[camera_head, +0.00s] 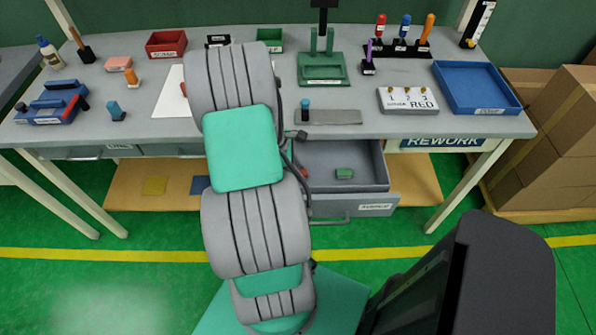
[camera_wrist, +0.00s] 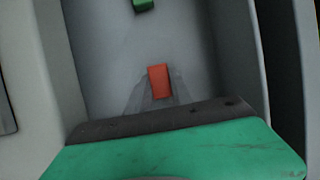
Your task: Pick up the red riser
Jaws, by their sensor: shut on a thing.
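The red riser (camera_wrist: 158,84) is a small red block, seen in the wrist view over the floor of the open grey drawer (camera_wrist: 200,60). My gripper (camera_wrist: 160,78) is shut on it, with a grey finger on each side. I cannot tell whether the riser still touches the drawer floor. In the head view a bit of red (camera_head: 304,173) shows at the left of the drawer (camera_head: 325,196), beside my arm. My arm hides the gripper in that view.
A green block (camera_head: 344,174) lies in the drawer, beyond the riser in the wrist view (camera_wrist: 144,4). The drawer walls stand close on both sides. The workbench top (camera_head: 350,125) overhangs the drawer's back and carries trays, tools and a green fixture (camera_head: 322,70).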

